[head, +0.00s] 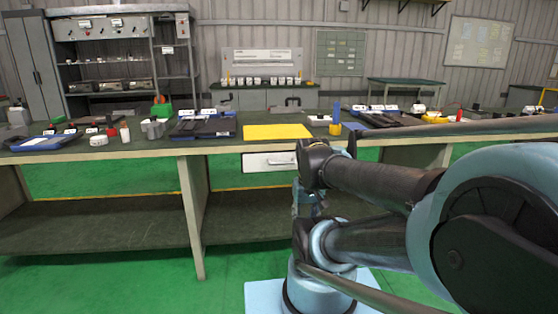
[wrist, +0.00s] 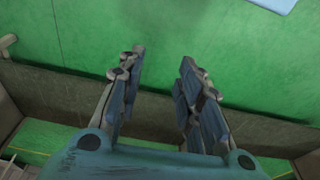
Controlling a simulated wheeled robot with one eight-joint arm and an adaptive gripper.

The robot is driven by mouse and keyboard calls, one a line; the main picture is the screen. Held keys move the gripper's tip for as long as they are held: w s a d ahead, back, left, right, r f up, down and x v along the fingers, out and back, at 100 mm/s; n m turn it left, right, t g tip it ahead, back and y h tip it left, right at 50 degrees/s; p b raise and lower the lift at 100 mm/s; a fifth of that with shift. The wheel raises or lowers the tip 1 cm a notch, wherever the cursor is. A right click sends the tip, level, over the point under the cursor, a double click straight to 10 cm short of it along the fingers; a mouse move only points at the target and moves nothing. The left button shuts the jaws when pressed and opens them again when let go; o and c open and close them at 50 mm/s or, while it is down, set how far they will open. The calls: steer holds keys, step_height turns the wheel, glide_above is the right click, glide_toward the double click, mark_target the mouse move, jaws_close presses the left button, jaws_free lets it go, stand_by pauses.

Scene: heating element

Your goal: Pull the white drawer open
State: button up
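The white drawer (head: 268,161) is under the workbench top, below the yellow sheet, in the head view. Its white front looks shut, with a small dark handle (head: 281,161) near its right end. My arm covers its right side. My gripper (head: 312,208) hangs below and to the right of the drawer in the head view, partly hidden by my arm. In the wrist view my gripper (wrist: 160,70) shows two fingers spread apart with nothing between them. The drawer cannot be made out in the wrist view.
The long workbench (head: 215,145) carries a yellow sheet (head: 276,132), blue trays (head: 45,142) and several small parts. A bench leg (head: 190,215) and a lower shelf (head: 110,228) stand left of my arm. Green floor (head: 130,285) is clear in front.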

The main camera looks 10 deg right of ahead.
step_height(320, 180, up, 20)
steer(key=n, duration=1.8)
glide_above(280, 159)
steer(key=s, duration=0.8)
steer(key=w+f, duration=0.1)
steer(key=f, duration=0.4)
steer(key=w+f, duration=0.1)
steer(key=f, duration=0.5)
steer(key=w+f, duration=0.1)
steer(key=f, duration=0.5)
steer(key=shift+w+a+f, duration=0.15)
steer(key=shift+w+a, duration=0.1)
steer(key=shift+a, duration=0.1)
jaws_close()
